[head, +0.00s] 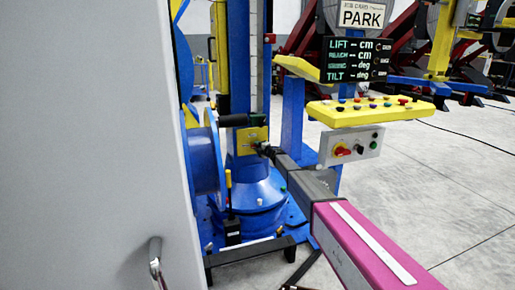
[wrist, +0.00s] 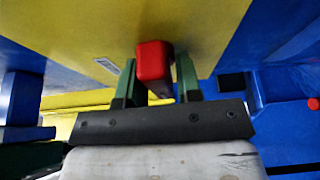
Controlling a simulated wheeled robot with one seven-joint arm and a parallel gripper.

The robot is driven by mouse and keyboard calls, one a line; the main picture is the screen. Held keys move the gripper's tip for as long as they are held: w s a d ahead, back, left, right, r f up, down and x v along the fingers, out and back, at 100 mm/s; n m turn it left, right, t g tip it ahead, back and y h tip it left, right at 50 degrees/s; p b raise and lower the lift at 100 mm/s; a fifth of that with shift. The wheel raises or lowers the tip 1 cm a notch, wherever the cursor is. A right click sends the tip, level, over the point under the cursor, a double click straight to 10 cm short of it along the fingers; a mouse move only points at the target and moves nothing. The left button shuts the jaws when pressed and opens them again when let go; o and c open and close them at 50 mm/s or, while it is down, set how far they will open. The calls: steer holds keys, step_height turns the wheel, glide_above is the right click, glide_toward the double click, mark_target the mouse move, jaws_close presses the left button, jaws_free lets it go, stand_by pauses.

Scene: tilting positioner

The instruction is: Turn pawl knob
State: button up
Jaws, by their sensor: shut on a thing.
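A red block-shaped knob (wrist: 154,62), which I take to be the pawl knob, shows in the wrist view in front of a yellow surface. The two green fingers of my gripper (wrist: 156,74) stand on either side of it and are shut on it. In the head view my gripper (head: 264,149) reaches the yellow plate (head: 246,139) low on the blue column. The red knob cannot be made out there, and its turned angle cannot be told.
A yellow control panel (head: 365,111) with several coloured buttons stands to the right, above a grey box (head: 351,146) with a red knob. A black display (head: 355,60) hangs above. A large grey surface (head: 85,150) blocks the left. Open floor lies at right.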

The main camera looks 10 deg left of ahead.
stand_by(0.5)
steer(key=o, duration=0.7)
steer(key=shift+d, duration=0.1)
steer(key=v, duration=1)
steer(key=shift+s+d, duration=0.2)
steer(key=shift+s, duration=0.05)
